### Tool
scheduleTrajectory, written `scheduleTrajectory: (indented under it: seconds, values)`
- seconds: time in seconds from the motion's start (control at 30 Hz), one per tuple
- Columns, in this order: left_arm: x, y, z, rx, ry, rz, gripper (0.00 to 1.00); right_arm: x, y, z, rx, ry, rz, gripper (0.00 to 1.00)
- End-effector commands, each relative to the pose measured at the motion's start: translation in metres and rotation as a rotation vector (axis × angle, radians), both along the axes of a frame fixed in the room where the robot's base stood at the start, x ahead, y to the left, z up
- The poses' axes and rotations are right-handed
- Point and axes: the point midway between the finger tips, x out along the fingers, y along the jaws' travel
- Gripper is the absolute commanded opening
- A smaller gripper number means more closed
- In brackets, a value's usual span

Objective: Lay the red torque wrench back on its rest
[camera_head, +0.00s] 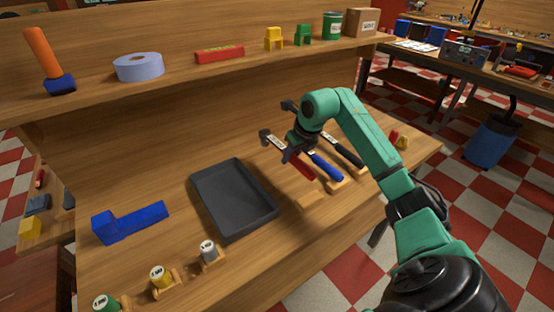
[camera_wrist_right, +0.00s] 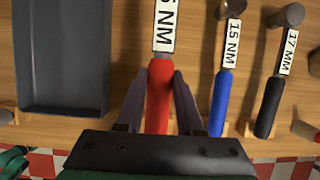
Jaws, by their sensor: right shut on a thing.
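The red torque wrench shows its red handle (camera_head: 302,169) in the head view, its end toward the bench's front. In the right wrist view its handle (camera_wrist_right: 159,95) runs between the fingers, with a white NM label above. My right gripper (camera_wrist_right: 160,82) is shut on this handle. In the head view the gripper (camera_head: 291,152) hides part of the wrench. A wooden rest block (camera_head: 309,200) stands below and in front of the handle end. I cannot tell whether the wrench touches its rest. My left gripper is not in view.
A blue-handled wrench (camera_head: 326,169) and a black-handled wrench (camera_head: 349,154) lie just right of the red one. A dark tray (camera_head: 207,208) lies to the left. A blue L-shaped block (camera_head: 128,221) and labelled cylinders (camera_head: 208,251) are further left. A shelf (camera_head: 180,83) stands behind.

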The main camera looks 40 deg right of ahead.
Motion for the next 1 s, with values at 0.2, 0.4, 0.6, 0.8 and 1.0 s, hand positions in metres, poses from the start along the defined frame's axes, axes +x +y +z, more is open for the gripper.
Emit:
scheduleTrajectory:
  seconds: [0.2, 0.4, 0.6, 0.8, 1.0]
  values:
    - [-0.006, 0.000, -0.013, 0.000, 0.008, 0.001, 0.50, 0.000, 0.000, -0.011, 0.017, 0.014, 0.001, 0.00]
    - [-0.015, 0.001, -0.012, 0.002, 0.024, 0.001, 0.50, 0.000, 0.000, -0.010, 0.015, 0.014, 0.001, 0.00]
    - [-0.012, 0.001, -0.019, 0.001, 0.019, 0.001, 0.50, -0.002, 0.000, -0.020, 0.010, 0.018, 0.002, 0.00]
    - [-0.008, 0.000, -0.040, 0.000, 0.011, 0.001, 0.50, -0.002, 0.000, -0.048, 0.009, 0.018, 0.002, 0.00]
    - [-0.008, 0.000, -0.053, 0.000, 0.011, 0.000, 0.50, -0.002, 0.000, -0.067, 0.011, 0.017, 0.001, 0.00]
